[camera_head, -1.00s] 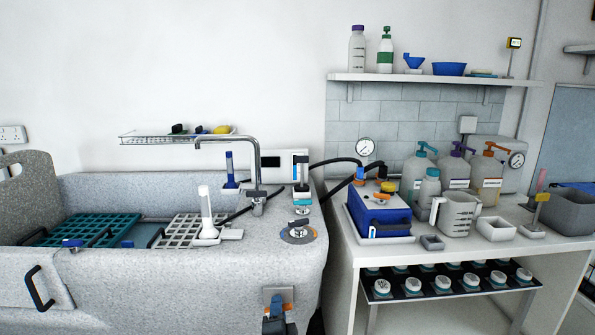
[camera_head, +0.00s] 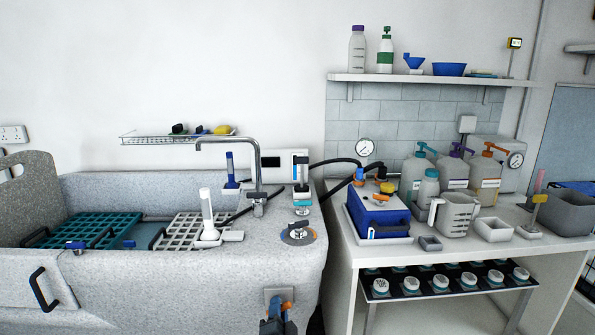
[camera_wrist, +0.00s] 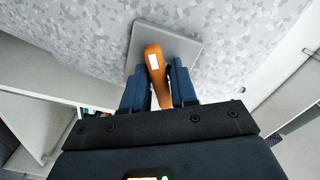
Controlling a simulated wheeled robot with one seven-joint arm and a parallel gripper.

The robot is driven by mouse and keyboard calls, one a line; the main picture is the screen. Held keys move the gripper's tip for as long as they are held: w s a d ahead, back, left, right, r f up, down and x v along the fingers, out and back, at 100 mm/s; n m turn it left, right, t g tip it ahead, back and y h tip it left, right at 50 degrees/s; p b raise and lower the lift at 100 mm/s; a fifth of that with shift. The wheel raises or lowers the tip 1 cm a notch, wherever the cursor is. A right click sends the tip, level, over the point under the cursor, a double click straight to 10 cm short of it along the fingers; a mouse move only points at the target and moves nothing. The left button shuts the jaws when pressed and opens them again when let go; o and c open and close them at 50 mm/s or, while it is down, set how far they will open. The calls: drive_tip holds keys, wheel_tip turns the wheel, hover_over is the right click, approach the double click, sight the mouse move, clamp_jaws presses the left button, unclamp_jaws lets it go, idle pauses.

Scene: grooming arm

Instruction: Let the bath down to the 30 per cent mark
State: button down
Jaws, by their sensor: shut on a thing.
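The bath (camera_head: 180,290) is a grey speckled tub at the left in the head view. Teal grating (camera_head: 95,230) and pale grating (camera_head: 180,232) lie inside it; the water level cannot be read. An orange lever (camera_wrist: 155,62) on a square grey plate (camera_wrist: 190,45) is on the tub's speckled outer wall. My gripper (camera_wrist: 158,78) is shut on this lever, one dark blue finger on each side. In the head view my gripper (camera_head: 277,322) is at the bottom edge, below the plate (camera_head: 276,293), and partly hides the lever.
A white bench (camera_head: 400,250) stands right of the tub, with a blue box (camera_head: 375,215), bottles and jugs on it. A tap (camera_head: 258,170) and a white hand shower (camera_head: 207,215) are at the tub's rim. A narrow gap separates tub and bench.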

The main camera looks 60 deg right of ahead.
drive_tip(key=shift+n+p, duration=0.7)
drive_tip(key=shift+n, duration=0.3)
drive_tip(key=shift+f+n, duration=0.1)
drive_tip(key=shift+n, duration=0.2)
drive_tip(key=shift+s, duration=0.1)
